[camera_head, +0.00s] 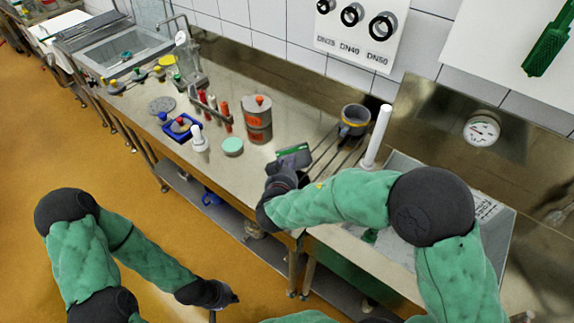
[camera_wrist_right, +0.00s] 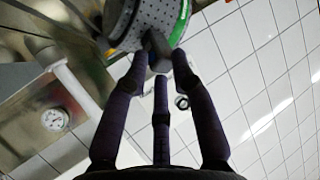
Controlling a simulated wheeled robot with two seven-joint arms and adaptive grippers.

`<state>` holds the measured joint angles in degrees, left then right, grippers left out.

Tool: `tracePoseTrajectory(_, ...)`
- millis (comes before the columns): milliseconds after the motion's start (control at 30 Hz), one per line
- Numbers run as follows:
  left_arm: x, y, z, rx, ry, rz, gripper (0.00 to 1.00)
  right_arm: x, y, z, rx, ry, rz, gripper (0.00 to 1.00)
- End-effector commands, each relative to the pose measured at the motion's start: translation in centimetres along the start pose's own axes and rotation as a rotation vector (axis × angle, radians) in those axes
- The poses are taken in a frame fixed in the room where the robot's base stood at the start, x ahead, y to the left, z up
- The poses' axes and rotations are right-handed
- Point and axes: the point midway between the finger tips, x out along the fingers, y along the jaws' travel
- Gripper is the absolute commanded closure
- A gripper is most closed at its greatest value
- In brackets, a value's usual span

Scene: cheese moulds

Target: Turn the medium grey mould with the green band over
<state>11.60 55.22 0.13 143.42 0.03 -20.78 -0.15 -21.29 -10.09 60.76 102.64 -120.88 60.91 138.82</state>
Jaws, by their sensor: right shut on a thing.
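The grey mould with the green band (camera_head: 294,155) is held above the front part of the steel counter, in the middle of the head view. In the right wrist view, the perforated grey mould (camera_wrist_right: 137,23) is at the top, with its green band along the right edge. My right gripper (camera_head: 281,172) is shut on it, with dark fingers (camera_wrist_right: 156,52) against the mould. The mould looks tilted; I cannot tell which end is its opening. My left gripper (camera_head: 226,293) hangs low over the floor, away from the counter; its fingers are too small to read.
A grey vessel with a yellow-orange band (camera_head: 354,121) stands on dark strips behind the mould, near a white upright cylinder (camera_head: 378,137).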

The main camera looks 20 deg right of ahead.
Motion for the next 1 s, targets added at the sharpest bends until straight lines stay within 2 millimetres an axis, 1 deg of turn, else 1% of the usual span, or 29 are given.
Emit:
tracePoseTrajectory(367, 1.7, -0.6, 0.0, 0.0, -0.001, 0.0, 1.0, -0.1, 0.2, 1.4, 0.031, 0.07, -0.016, 1.0)
tracePoseTrajectory(1000, 4.8, -1.7, -0.2, 0.0, 0.0, 0.0, 1.0, -0.1, 0.4, 1.9, 0.058, 0.123, -0.027, 1.0)
